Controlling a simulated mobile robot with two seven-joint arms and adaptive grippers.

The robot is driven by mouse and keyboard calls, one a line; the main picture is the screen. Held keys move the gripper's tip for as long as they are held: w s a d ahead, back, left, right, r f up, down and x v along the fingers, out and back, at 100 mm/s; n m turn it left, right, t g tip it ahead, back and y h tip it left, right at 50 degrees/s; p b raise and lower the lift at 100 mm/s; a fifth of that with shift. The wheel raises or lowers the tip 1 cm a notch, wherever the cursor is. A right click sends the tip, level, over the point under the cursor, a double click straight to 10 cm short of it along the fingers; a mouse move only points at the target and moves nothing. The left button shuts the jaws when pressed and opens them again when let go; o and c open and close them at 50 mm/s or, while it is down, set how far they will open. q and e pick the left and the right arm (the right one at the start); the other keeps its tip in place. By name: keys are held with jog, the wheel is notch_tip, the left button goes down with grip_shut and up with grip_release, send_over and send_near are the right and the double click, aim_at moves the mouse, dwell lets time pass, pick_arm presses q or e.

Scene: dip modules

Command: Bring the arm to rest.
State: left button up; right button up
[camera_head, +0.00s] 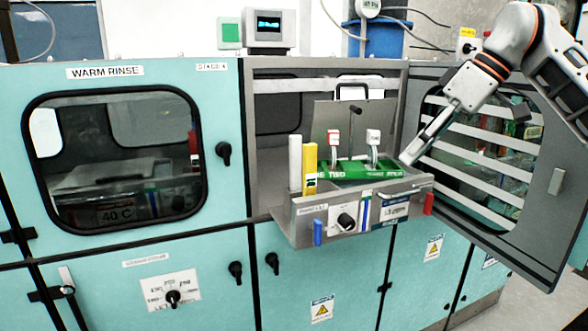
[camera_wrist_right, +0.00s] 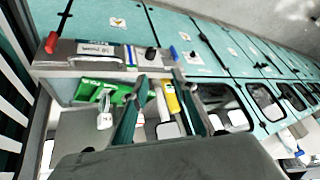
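My right gripper (camera_head: 412,152) comes in from the upper right in the head view. It hangs in front of the open door, just right of the machine's open bay. In the right wrist view its two fingers (camera_wrist_right: 160,82) stand apart with nothing held between them. The green board (camera_head: 372,170) lies on the bay's tray, left of the gripper and apart from it; it also shows in the right wrist view (camera_wrist_right: 92,92). My left gripper is not in view.
The grey door (camera_head: 555,215) with white slats stands open at the right. The steel tray front (camera_head: 300,225) juts out of the bay, with a yellow block (camera_head: 310,165) at its left. The closed warm rinse window (camera_head: 120,155) is at the left. Free room lies before the cabinets.

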jog(key=s+a+f+n+y, duration=0.3)
jog(key=a+f+n+y, duration=0.3)
jog(key=a+f, duration=0.45)
jog(key=s+a+f+n+y, duration=0.2)
jog(key=a+f+n+y, duration=0.2)
jog(key=a+f+y, duration=0.55)
jog(key=s+d+f+m+t+h, duration=0.1)
jog(key=d+f+m+t+h, duration=0.3)
jog(key=f, duration=0.4)
jog(key=d+f+m+t+h, duration=0.3)
jog(key=f+m+t+h, duration=0.2)
jog(key=f+m+t, duration=0.15)
jog(key=s+d+f+m+t+h, duration=0.1)
jog(key=d+f+m+t+h, duration=0.25)
jog(key=f, duration=0.45)
jog(key=s+d+f+m+g+h, duration=0.1)
jog(key=s+d+f+g+h, duration=0.2)
jog(key=s+f, duration=0.7)
jog(key=s+d+f+m+g+h, duration=0.1)
jog(key=s+d+f+g+h, duration=0.2)
jog(key=s+f, duration=0.8)
notch_tip(320, 180, down, 2)
jog(key=shift+d+f+h, duration=0.15)
jog(key=shift+d+h, duration=0.35)
jog(key=shift+d, duration=0.6)
jog(key=shift+w, duration=0.1)
